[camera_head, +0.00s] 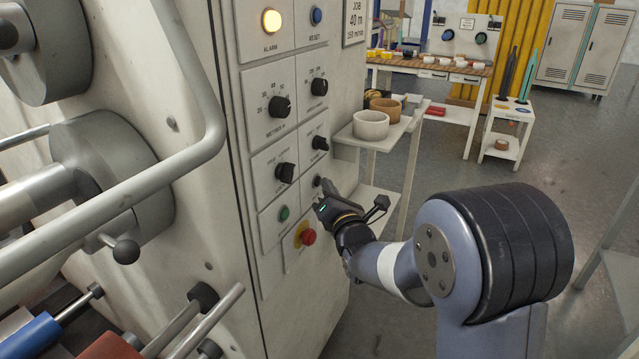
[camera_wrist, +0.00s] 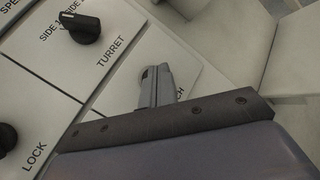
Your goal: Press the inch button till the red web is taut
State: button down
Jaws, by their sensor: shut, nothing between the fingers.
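My gripper (camera_head: 324,192) is shut and empty, its fingertips at the control panel's right column, just above the red emergency knob's level. In the wrist view the closed fingers (camera_wrist: 152,75) point at a panel plate with a label ending in "CH". A small round button (camera_wrist: 146,72) shows only partly behind the fingertips; I cannot tell whether it is touched or pressed. A dark red roll or web piece (camera_head: 108,346) shows at the lower left edge in the head view. Whether the red web is slack or taut cannot be seen.
The panel also holds a lit yellow alarm lamp (camera_head: 271,20), a blue reset button (camera_head: 316,15), several black knobs, a green button (camera_head: 284,213) and a red emergency knob (camera_head: 308,237). A shelf with bowls (camera_head: 371,125) stands to the right. Metal rails (camera_head: 110,210) cross the left.

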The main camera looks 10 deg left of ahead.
jog(key=shift+s+d+b, duration=0.2)
jog(key=shift+d+b, duration=0.15)
jog(key=shift+d, duration=0.25)
jog(key=d, duration=0.1)
jog(key=s+d+b, duration=0.1)
jog(key=d, duration=0.1)
jog(key=d+b, duration=0.1)
jog(key=shift+s+d, duration=0.35)
jog(key=shift+s, duration=0.05)
jog(key=shift+a, duration=0.1)
dwell(0.3)
jog(key=p, duration=0.2)
jog(key=a+p, duration=0.1)
jog(key=p, duration=0.1)
jog(key=shift+w+a+r, duration=0.1)
jog(key=shift+w+r, duration=0.1)
jog(key=shift+w, duration=0.15)
jog(key=p, duration=0.2)
jog(key=shift+s+d+p, duration=0.15)
jog(key=shift+d+p, duration=0.1)
jog(key=shift+p, duration=0.15)
